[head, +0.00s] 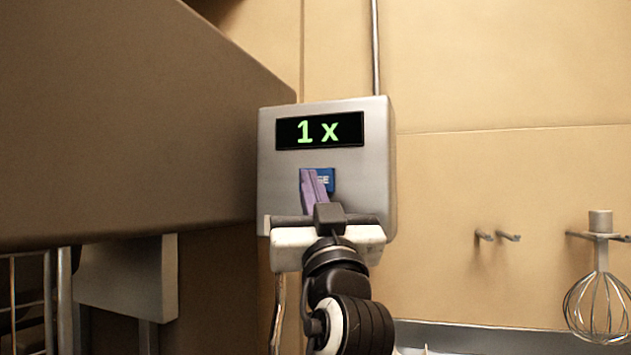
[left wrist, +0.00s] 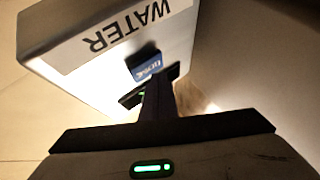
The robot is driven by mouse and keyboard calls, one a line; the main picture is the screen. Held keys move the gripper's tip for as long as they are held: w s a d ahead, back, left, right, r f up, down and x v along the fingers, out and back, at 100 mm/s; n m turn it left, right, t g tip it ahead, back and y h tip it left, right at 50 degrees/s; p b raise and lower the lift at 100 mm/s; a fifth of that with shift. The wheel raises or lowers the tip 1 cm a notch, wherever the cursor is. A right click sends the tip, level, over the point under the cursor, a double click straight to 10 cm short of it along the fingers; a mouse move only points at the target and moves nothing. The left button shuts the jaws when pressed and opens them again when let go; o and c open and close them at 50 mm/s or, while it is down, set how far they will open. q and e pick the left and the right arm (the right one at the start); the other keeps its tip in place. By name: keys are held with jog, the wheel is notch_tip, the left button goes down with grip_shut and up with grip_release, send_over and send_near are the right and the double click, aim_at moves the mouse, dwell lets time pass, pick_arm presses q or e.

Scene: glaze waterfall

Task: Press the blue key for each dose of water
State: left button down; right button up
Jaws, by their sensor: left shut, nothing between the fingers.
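A grey dispenser box (head: 380,170) is on the wall, with a black display (head: 344,131) reading "1 x" in green. The blue key (head: 327,176) is below the display, partly hidden behind my left gripper (head: 313,180). The gripper's purple fingers are shut and empty, pointing up at the key. In the left wrist view the blue key (left wrist: 148,67) with white lettering is just past the fingertips (left wrist: 152,84), beside an upside-down WATER label (left wrist: 125,35). I cannot tell whether the fingertips touch the key. My right gripper is not in view.
A large brown cabinet or hood (head: 130,120) fills the left, close to the box. A pipe (head: 375,45) rises above the box.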

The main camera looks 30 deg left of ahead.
pick_arm(q)
jog(key=shift+w, duration=0.35)
jog(key=shift+w+a, duration=0.2)
jog(key=shift+w, duration=0.25)
dwell(0.7)
jog(key=shift+s+b, duration=0.1)
jog(key=shift+b, duration=0.2)
jog(key=shift+s+d, duration=0.25)
jog(key=shift+s, duration=0.55)
jog(key=shift+s+d, duration=0.2)
jog(key=shift+s, duration=0.6)
jog(key=shift+s+d, duration=0.15)
jog(key=shift+s, duration=0.65)
jog(key=shift+s+d, duration=0.2)
jog(key=shift+s, duration=0.6)
dwell(0.7)
